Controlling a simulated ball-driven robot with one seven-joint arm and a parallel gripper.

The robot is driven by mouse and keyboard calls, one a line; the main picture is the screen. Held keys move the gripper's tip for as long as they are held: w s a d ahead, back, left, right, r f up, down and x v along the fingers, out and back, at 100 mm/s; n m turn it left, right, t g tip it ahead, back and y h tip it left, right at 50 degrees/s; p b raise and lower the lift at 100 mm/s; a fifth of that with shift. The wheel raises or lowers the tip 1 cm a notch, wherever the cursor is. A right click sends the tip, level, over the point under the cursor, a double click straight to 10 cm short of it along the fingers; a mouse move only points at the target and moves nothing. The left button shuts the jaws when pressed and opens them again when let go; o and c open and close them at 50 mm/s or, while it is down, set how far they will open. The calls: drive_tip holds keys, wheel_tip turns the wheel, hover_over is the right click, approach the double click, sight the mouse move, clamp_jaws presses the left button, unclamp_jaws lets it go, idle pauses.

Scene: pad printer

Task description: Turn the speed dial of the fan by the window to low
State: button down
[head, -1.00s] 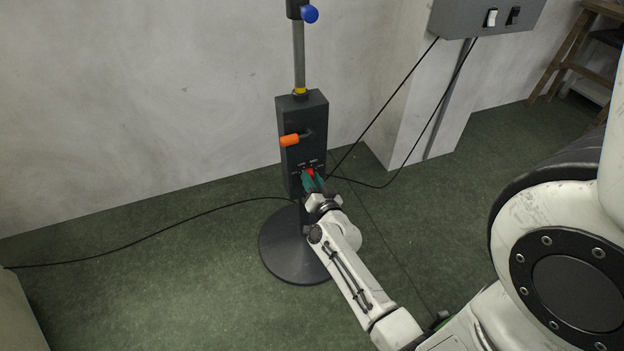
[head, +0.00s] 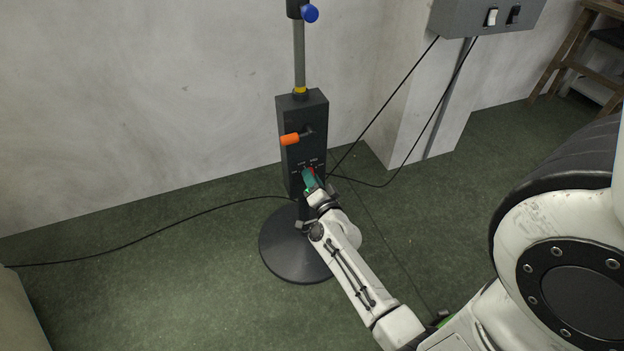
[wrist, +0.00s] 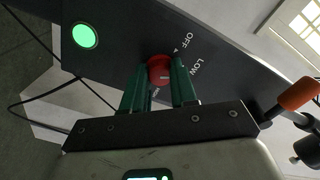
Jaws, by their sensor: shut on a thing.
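The fan's dark control box (head: 302,115) stands on a post over a round base (head: 285,255). Its red speed dial (wrist: 159,69) sits between the two green fingers of my gripper (wrist: 160,84) in the wrist view. The fingers are shut on the dial, one on each side. OFF and LOW are printed to the right of the dial in that view; another label is partly hidden by the fingers. A small pale mark shows on the dial's face, but its exact setting is hard to tell. In the head view my gripper (head: 312,180) covers most of the dial.
An orange handle (head: 290,139) sticks out of the box above the dial. A green lit button (wrist: 84,36) is on the same panel. A blue knob (head: 310,14) is on the pole higher up. Black cables run across the floor. A grey switch box (head: 470,18) hangs at right.

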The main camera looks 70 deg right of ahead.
drive_tip(key=c, duration=0.9)
unclamp_jaws()
drive_tip(key=p+v, duration=0.2)
drive_tip(key=v, duration=0.8)
drive_tip(key=shift+s+a, duration=0.2)
drive_tip(key=shift+a, duration=0.1)
drive_tip(key=shift+w, duration=0.1)
